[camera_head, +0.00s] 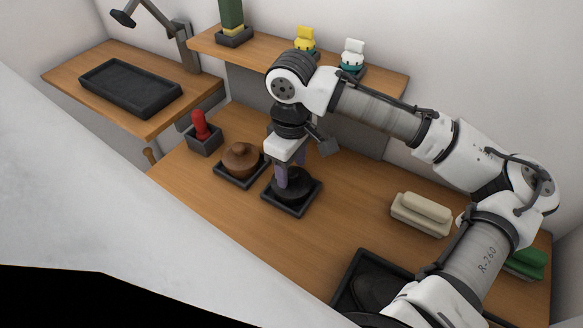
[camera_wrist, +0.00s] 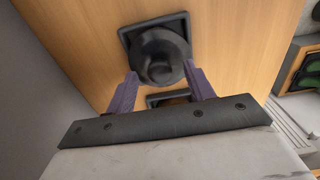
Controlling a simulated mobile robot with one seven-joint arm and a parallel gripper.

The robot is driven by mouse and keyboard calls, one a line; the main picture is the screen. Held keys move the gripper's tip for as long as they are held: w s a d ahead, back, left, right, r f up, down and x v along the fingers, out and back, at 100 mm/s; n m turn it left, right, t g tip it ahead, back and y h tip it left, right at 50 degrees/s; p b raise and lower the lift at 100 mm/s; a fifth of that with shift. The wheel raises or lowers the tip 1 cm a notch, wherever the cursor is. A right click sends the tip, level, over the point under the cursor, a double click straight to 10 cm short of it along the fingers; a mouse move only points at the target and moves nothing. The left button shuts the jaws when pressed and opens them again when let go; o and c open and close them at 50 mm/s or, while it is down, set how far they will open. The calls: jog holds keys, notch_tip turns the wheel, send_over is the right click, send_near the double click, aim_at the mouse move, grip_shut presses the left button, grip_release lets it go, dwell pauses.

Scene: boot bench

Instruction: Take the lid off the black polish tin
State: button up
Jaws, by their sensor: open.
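The black polish tin (camera_head: 294,190) stands in a square dark tray (camera_head: 304,209) on the wooden bench. From above, in the wrist view, the tin (camera_wrist: 158,52) shows as a round black form with a raised centre. I cannot make out the seam between lid and body. My gripper (camera_head: 289,180) points down over the tin. Its purple fingers are apart in the wrist view (camera_wrist: 160,74), one on each side of the tin's near part. Whether they touch it is unclear. The fingers hide part of the tin in the head view.
A brown tin (camera_head: 241,157) in its own tray stands just left, with a red-handled item (camera_head: 200,125) beyond. A cream brush (camera_head: 421,211) lies right; a dark tray (camera_head: 347,277) is in front. A raised shelf (camera_head: 260,54) runs behind. Bare bench lies between tin and brush.

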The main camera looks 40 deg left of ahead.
jog(key=shift+f, duration=0.3)
jog(key=c, duration=1)
jog(key=shift+r, duration=0.1)
jog(key=shift+c, duration=0.2)
notch_tip(320, 180, up, 20)
jog(key=b, duration=0.1)
jog(key=shift+b, duration=0.3)
